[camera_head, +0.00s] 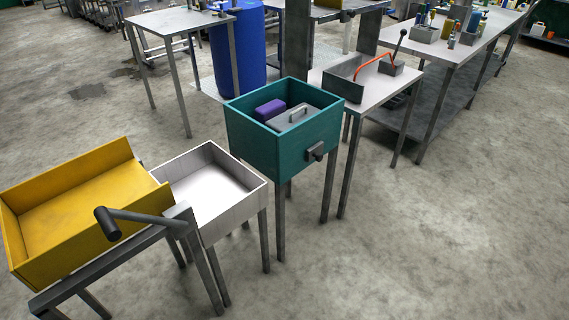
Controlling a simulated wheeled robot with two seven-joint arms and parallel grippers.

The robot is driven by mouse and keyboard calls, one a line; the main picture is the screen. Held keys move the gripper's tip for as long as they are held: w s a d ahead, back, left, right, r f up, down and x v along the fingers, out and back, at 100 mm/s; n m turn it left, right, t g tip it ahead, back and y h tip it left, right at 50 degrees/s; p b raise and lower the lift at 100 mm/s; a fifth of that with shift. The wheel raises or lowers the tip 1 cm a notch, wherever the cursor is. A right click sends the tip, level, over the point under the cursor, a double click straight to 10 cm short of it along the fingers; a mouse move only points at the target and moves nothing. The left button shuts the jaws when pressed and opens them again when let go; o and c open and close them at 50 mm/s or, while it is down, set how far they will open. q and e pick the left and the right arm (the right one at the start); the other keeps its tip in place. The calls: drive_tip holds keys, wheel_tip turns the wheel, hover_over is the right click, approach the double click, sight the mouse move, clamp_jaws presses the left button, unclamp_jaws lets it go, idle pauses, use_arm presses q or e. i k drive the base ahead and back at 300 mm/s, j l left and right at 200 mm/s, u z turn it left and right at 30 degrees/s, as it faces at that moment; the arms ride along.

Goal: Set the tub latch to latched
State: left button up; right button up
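A teal tub (265,150) stands on dark legs near the middle of the view. A small dark latch (315,152) sticks out from its right-hand front face. I cannot tell from here whether the latch is set to latched. A purple block (269,109) and a grey block with a handle (294,121) lie inside the tub. Neither of my grippers is in view, and nothing touches the latch.
A yellow tray (80,250) with a dark lever (150,217) stands at the lower left. A white tray (240,202) stands between it and the tub. A table (378,90) with an orange rod is behind right. Floor at lower right is clear.

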sight(319, 158)
drive_tip(key=i+l+u, duration=0.1)
drive_tip(key=i, duration=0.35)
drive_tip(key=i+l, duration=0.1)
drive_tip(key=i, duration=0.35)
drive_tip(key=i+l+u, duration=0.15)
drive_tip(key=i, duration=0.25)
